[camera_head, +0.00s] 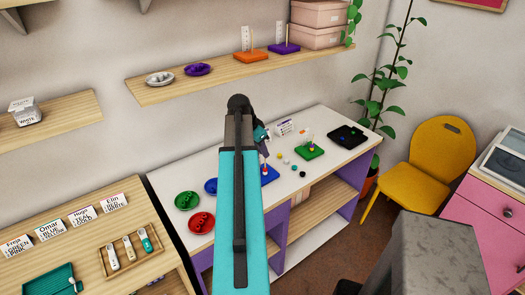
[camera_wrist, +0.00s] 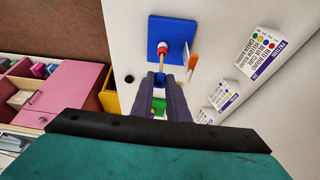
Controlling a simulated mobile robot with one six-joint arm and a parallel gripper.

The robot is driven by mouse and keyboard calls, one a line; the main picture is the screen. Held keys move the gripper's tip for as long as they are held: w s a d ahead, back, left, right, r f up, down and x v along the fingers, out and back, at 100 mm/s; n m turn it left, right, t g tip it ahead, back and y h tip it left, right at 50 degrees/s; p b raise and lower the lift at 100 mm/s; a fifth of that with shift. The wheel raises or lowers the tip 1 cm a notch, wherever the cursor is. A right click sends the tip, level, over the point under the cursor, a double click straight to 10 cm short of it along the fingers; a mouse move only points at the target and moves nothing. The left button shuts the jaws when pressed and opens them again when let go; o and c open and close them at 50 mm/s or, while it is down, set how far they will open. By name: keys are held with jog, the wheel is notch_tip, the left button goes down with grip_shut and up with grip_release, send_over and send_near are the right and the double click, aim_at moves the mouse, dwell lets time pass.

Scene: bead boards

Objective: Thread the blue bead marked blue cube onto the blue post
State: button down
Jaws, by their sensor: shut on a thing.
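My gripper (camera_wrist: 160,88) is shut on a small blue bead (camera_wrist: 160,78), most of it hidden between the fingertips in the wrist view. The blue board (camera_wrist: 184,30) lies just beyond the fingertips; its pale post (camera_wrist: 160,62) carries a red bead (camera_wrist: 162,48) low down. The held bead lines up with the post's near end in this view. I cannot tell whether the post has entered its hole. In the head view the blue board (camera_head: 270,174) is partly behind my arm, and the held bead cannot be made out.
Several loose beads (camera_head: 286,161), a green board (camera_head: 310,153) and a black tray (camera_head: 347,136) lie to the right. Cards (camera_head: 285,127) stand behind.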

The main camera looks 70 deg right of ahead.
jog(key=shift+f+b, duration=1)
jog(key=shift+f, duration=0.7)
dwell(1.3)
jog(key=c, duration=1.6)
grip_release()
jog(key=shift+c, duration=0.2)
jog(key=shift+r, duration=0.1)
jog(key=b+v, duration=0.3)
jog(key=v, duration=1)
jog(key=shift+a+r+b, duration=0.25)
jog(key=shift+b, duration=0.1)
